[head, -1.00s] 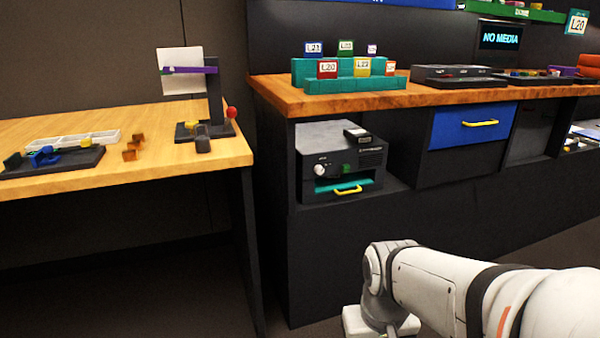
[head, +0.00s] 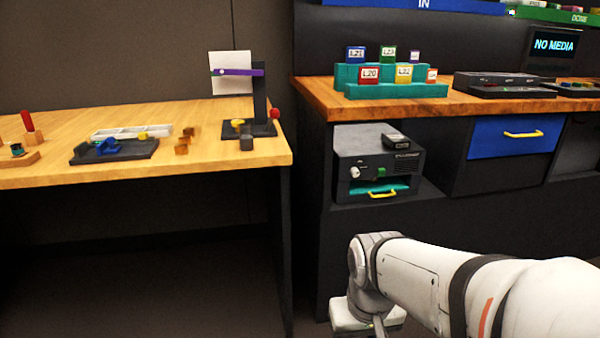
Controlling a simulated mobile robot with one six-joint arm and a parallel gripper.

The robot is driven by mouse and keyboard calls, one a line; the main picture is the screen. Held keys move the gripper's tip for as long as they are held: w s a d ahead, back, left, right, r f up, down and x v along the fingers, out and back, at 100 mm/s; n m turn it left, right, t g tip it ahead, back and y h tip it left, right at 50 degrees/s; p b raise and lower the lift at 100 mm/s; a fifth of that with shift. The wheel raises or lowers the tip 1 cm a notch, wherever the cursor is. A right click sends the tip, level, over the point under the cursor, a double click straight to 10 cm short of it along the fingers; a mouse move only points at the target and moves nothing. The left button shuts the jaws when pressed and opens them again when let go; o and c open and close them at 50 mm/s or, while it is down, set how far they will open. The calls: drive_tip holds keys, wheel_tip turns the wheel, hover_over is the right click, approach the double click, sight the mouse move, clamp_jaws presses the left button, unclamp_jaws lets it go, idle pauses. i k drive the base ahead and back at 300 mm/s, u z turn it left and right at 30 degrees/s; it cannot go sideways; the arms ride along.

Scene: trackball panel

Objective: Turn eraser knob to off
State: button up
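A dark box-like device (head: 378,160) with a grey top stands in the open shelf bay under the right-hand bench. A round white knob (head: 355,172) is on its front at the left, beside a small green part (head: 381,172). A yellow handle (head: 383,193) sits on a teal strip below. I take this device for the eraser; its lettering and the knob's setting are too small to read. My white arm reaches in from the lower right, below and in front of the device. My gripper's fingers do not show.
A small black unit (head: 396,140) lies on the device. A blue drawer (head: 512,137) with a yellow handle is to its right. A wooden table (head: 210,160) at the left holds several small things. Open floor (head: 130,290) lies below that table.

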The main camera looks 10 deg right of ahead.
sight(354, 171)
drive_tip(key=u, duration=0.75)
drive_tip(key=k, duration=1.15)
drive_tip(key=z, duration=1.1)
drive_tip(key=i, duration=1)
drive_tip(key=z, duration=0.05)
